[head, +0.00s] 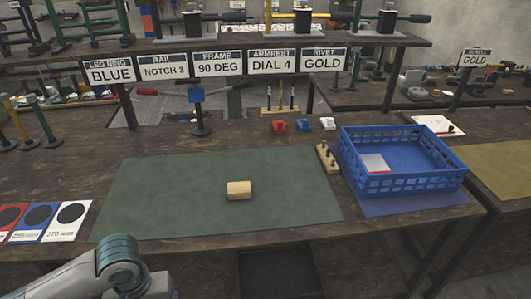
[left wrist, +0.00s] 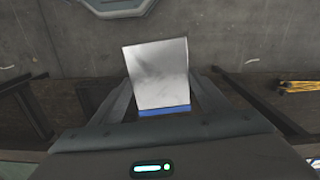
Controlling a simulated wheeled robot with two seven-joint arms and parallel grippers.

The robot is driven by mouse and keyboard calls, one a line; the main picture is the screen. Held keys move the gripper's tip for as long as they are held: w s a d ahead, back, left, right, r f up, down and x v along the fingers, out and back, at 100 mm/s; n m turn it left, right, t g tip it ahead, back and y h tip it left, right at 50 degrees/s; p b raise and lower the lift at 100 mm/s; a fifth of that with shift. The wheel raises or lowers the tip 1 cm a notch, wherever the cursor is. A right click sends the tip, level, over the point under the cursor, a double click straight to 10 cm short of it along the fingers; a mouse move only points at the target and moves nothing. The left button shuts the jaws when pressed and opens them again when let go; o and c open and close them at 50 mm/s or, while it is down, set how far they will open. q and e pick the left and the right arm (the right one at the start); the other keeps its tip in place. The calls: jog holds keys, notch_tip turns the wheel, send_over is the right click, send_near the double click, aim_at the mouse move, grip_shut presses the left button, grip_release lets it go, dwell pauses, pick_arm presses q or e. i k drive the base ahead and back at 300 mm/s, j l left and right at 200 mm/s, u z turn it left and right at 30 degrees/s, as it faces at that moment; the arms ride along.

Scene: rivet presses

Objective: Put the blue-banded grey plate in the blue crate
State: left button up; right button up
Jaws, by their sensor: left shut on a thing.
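The blue-banded grey plate (left wrist: 158,75) stands between the fingers of my left gripper (left wrist: 163,98) in the left wrist view. The gripper is shut on it, with the blue band at the gripper end. In the head view only a link of my left arm shows at the bottom left; the gripper and plate are out of that picture. The blue crate (head: 402,187) stands on a blue mat at the right of the bench. A light plate with a red band (head: 375,163) lies inside it at the left. My right gripper is in neither view.
A wooden block (head: 239,190) lies on the green mat (head: 170,200). A pegged wooden strip (head: 327,158) stands just left of the crate. Small red, blue and white pieces lie behind it. Marked cards (head: 66,220) lie at far left. A blue-topped post (head: 198,112) stands behind the mat.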

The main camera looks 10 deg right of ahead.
aim_at(413, 165)
jog(key=l+z, duration=0.1)
jog(key=l, duration=0.5)
jog(key=l+z, duration=0.1)
jog(key=l, duration=0.5)
jog(key=i+l, duration=0.1)
jog(key=l, duration=0.5)
jog(key=l+z, duration=0.15)
jog(key=l, duration=0.45)
jog(key=i+l+z, duration=0.1)
jog(key=l, duration=0.5)
jog(key=i+l+z, duration=0.1)
jog(key=l, duration=0.5)
jog(key=i, duration=0.05)
